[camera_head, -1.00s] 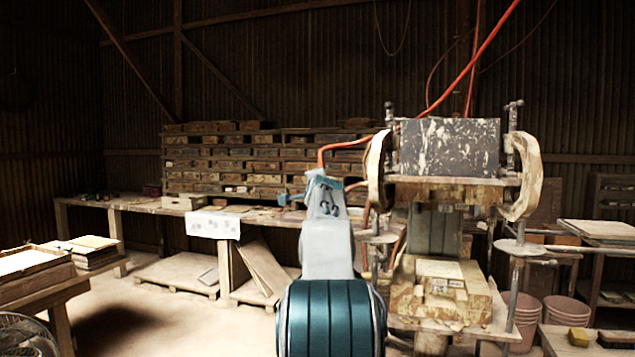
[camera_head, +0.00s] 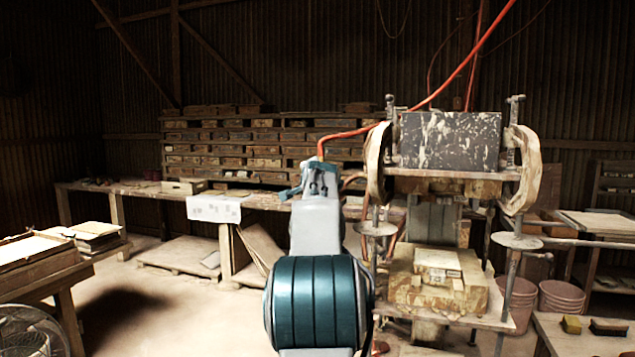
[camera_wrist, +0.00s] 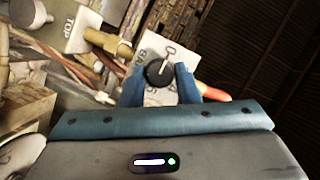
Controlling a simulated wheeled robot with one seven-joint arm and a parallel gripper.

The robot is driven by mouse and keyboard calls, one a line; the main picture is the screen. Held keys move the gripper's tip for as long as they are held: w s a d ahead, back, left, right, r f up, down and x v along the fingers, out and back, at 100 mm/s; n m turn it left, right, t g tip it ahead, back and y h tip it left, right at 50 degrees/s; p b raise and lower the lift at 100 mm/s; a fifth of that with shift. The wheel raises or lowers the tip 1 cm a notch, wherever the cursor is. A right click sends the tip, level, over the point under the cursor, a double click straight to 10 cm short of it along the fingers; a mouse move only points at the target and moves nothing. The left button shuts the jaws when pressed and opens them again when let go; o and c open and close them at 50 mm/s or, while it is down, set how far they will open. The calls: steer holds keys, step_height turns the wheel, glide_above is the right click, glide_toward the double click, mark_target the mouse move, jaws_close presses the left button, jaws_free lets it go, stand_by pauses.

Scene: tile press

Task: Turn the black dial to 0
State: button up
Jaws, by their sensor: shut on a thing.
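The black dial (camera_wrist: 158,73) sits on a pale plate (camera_wrist: 150,48) with dark lettering in the wrist view. A light pointer line shows on its face, tilted toward the upper right, and a 0 mark stands on the plate just beyond it. My gripper (camera_wrist: 161,82) has its two blue fingers on either side of the dial, shut on it. In the head view my gripper (camera_head: 290,192) is small, beside the left of the press, and the dial cannot be made out there.
Orange hoses (camera_head: 345,133) and pipes run close to the dial. A long workbench (camera_head: 140,188) and stacked wooden moulds stand behind. Open floor lies at left.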

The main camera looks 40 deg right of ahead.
steer(key=o, duration=1)
steer(key=shift+c, duration=0.2)
steer(key=b+v, duration=0.4)
steer(key=v, duration=1)
steer(key=shift+d, duration=0.1)
